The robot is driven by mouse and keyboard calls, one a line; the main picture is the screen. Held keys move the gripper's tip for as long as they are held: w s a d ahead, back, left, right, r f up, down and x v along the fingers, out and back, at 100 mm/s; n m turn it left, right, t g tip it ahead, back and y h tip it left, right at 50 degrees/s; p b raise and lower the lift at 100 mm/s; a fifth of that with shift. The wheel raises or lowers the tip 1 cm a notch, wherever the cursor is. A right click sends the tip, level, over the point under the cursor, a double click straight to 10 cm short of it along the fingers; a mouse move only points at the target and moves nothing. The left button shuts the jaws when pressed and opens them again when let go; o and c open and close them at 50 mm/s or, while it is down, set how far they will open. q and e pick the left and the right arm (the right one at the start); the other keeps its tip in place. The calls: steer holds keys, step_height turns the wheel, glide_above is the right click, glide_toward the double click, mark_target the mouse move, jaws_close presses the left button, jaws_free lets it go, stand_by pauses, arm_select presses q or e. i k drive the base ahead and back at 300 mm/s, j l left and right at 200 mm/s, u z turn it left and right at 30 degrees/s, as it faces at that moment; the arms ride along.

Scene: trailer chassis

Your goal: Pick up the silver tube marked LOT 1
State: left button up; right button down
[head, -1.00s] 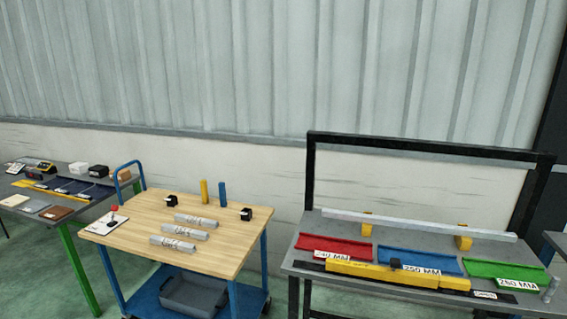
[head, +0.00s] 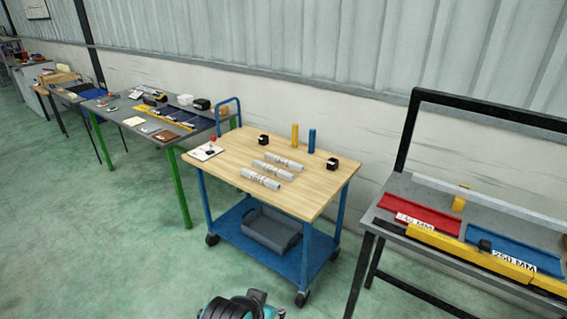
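Three silver tubes lie side by side on the wooden top of a blue cart (head: 232,165): a far tube (head: 284,161), a middle tube (head: 273,170) and a near tube (head: 260,179). Each carries dark lettering, too small here to tell which one reads LOT 1. The tubes lie apart from one another with bare wood around them. Neither of my grippers is in view.
Two black blocks (head: 332,164), a yellow post (head: 295,135), a blue post (head: 311,140) and a red-knobbed device (head: 211,146) stand on the cart. A grey bin (head: 270,229) sits on its lower shelf. A grey bench with red tray (head: 428,214) stands right. Green floor (head: 120,270) is open at front left.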

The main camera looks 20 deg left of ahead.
mark_target(276, 158)
steer(key=i+j+z, duration=0.2)
steer(key=i+j, duration=0.15)
steer(key=i+j+z, duration=0.2)
steer(key=i+j, duration=0.25)
steer(key=i+j+z, duration=0.15)
steer(key=i+j, duration=0.35)
steer(key=i+j+z, duration=0.2)
steer(key=i+j, duration=0.15)
steer(key=j, duration=0.25)
